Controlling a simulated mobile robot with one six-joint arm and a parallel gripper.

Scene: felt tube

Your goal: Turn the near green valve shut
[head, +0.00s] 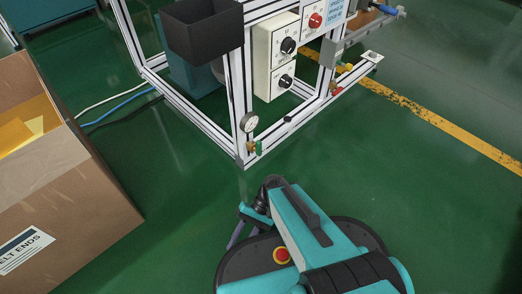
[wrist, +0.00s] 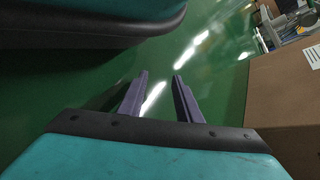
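The near green valve (head: 259,147) is small and sits low on the near corner post of the aluminium frame, on a brass fitting below a round gauge. Its green handle looks roughly upright; whether it is open or shut is too small to tell. My gripper (wrist: 160,76) is open and empty in the wrist view, its two purple fingers apart over green floor. In the head view, a purple finger (head: 236,237) shows beside my base, well below and apart from the valve. The valve is not in the wrist view.
The aluminium frame (head: 195,122) carries a black bin (head: 202,35), a gauge (head: 249,122) and control boxes with knobs (head: 287,46). A yellow knob (head: 348,67) is farther along. A cardboard box (head: 85,205) stands left. Floor between my base and the frame is clear.

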